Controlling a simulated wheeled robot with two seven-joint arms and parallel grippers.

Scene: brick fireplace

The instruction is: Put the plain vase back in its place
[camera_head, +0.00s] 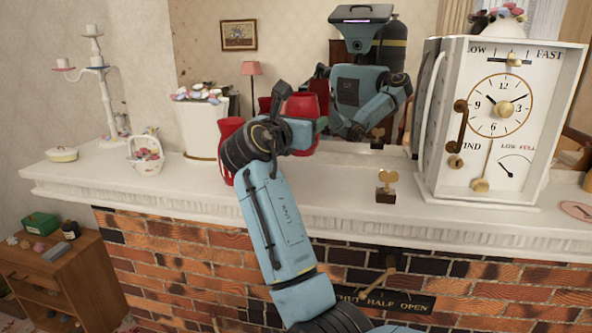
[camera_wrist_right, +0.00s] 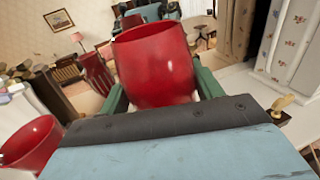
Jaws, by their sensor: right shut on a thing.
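A smooth, plain red vase (camera_head: 301,104) is held above the white mantel shelf (camera_head: 330,212) by my right gripper (camera_head: 304,119). In the right wrist view the vase (camera_wrist_right: 155,65) sits between the green fingers of the gripper (camera_wrist_right: 162,92), which is shut on it. A second red vase (camera_head: 229,137) stands on the mantel behind my right arm, partly hidden by it. It also shows at the lower left of the right wrist view (camera_wrist_right: 32,145). My left gripper is not in view.
A white clock (camera_head: 497,140) stands right on the mantel, with a small brass-key block (camera_head: 386,188) to its left. A white flowerpot (camera_head: 200,128), basket (camera_head: 146,160) and candelabrum (camera_head: 104,90) stand left. The mirror (camera_head: 285,40) behind reflects me. Mantel between arm and key block is clear.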

